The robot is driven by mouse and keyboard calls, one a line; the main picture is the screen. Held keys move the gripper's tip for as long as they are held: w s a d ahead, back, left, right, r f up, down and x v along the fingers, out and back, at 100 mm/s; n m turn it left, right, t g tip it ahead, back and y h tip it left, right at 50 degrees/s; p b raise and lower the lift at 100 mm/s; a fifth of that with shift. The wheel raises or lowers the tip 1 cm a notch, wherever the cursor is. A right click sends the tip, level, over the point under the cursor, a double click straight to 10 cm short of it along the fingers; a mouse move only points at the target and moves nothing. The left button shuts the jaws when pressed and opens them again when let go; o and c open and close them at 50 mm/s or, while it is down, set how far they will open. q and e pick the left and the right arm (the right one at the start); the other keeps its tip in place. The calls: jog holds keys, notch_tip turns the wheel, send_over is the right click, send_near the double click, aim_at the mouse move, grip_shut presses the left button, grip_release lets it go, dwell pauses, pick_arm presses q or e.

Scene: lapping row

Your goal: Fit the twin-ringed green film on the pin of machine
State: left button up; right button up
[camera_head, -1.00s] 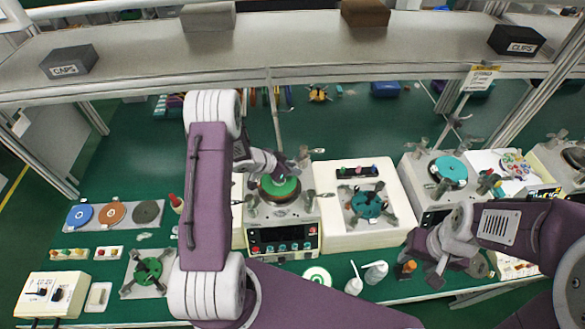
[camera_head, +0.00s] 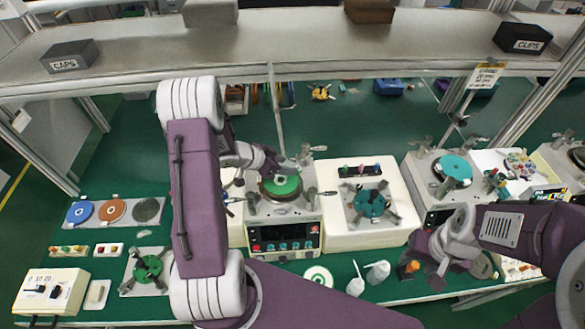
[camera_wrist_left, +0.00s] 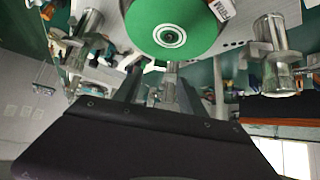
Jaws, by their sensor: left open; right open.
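The green film (camera_head: 283,187) lies on the round plate of the middle machine (camera_head: 284,232). In the left wrist view the green film (camera_wrist_left: 174,30) shows pale twin rings around its centre. My left gripper (camera_head: 296,163) is at the film's far side, over the plate; its fingers (camera_wrist_left: 160,88) are open and appear just beside the film's edge. Whether they touch it, and whether the pin passes through its centre, I cannot tell. My right gripper (camera_head: 433,268) is open and empty above the bench's front right.
A rack (camera_head: 92,224) holds blue, orange and grey discs. Clamp knobs (camera_head: 319,150) stand around the plate. Another machine (camera_head: 338,226) stands close on the right.

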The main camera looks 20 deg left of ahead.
aim_at(279, 181)
pick_arm(q)
jog(key=v, duration=0.3)
jog(key=shift+s+r, duration=0.15)
jog(key=shift+s, duration=0.1)
jog(key=shift+w, duration=0.15)
notch_tip(279, 181, up, 4)
jog(key=a+n+y, duration=0.1)
jog(key=n+y, duration=0.2)
jog(key=y, duration=0.2)
jog(key=s+d+r+n+g, duration=0.1)
jog(key=s+d+n+g, duration=0.45)
jog(key=s, duration=0.95)
jog(key=s+d+f+b, duration=0.1)
jog(key=s+f+b, duration=0.1)
jog(key=f+b, duration=0.6)
jog(key=s+d+f+m+b, duration=0.1)
jog(key=d+f+b, duration=0.1)
jog(key=f+b, duration=0.6)
jog(key=shift+s+f+g+b, duration=0.35)
jog(key=shift+s+f+b, duration=0.05)
jog(key=shift+f, duration=0.45)
